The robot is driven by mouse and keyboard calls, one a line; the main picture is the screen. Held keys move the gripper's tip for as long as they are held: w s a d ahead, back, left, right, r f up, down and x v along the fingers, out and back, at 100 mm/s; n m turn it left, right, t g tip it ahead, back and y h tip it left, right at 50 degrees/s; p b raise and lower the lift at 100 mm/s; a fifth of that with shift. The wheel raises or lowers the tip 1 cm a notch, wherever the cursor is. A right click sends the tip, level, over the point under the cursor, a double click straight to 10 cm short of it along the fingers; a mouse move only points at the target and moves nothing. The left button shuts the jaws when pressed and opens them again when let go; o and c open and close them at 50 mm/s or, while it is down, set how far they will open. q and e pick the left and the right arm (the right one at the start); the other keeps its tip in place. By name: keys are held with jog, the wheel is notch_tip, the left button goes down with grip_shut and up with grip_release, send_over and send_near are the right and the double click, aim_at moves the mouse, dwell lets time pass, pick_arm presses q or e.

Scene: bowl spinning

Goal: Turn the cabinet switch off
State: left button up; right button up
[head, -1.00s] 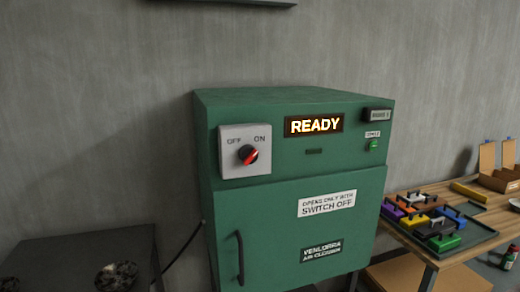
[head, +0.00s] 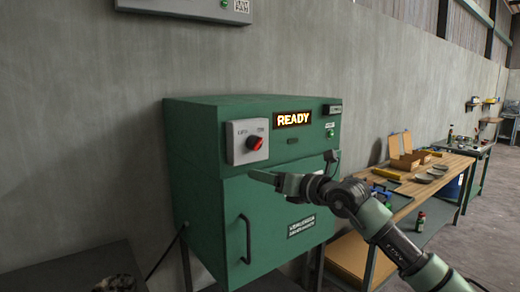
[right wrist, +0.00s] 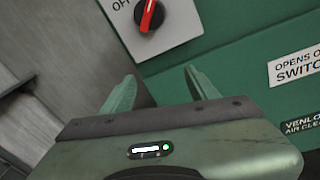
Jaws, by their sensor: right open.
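The green cabinet (head: 205,165) stands against the wall, and its lit sign (head: 293,118) reads READY. Its switch is a red knob (head: 255,142) on a pale plate (head: 238,128) at the upper left of the front. The knob's red bar points to the upper right, toward the ON label. My right gripper (head: 291,166) is open and empty, in front of the cabinet, below and right of the switch. In the right wrist view the knob (right wrist: 148,16) shows beyond the open fingers (right wrist: 160,84), apart from them. My left gripper is not in view.
The cabinet door has a dark handle (head: 245,238). A wooden bench (head: 420,185) with boxes stands to the right, with a bottle (head: 420,221) below. A grey box (head: 185,8) hangs on the wall above.

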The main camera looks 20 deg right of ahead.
jog(key=n+t+h, duration=0.2)
send_near(260, 144)
jog(key=w, duration=0.2)
jog(key=p+x, duration=0.1)
jog(key=x, duration=0.1)
jog(key=p+x, duration=0.1)
jog(key=x, duration=0.2)
jog(key=p+x, duration=0.2)
jog(key=shift+w+a+r, duration=0.15)
jog(key=shift+a+r, duration=0.1)
jog(key=shift+a, duration=0.2)
jog(key=shift+w+f, duration=0.1)
grip_shut()
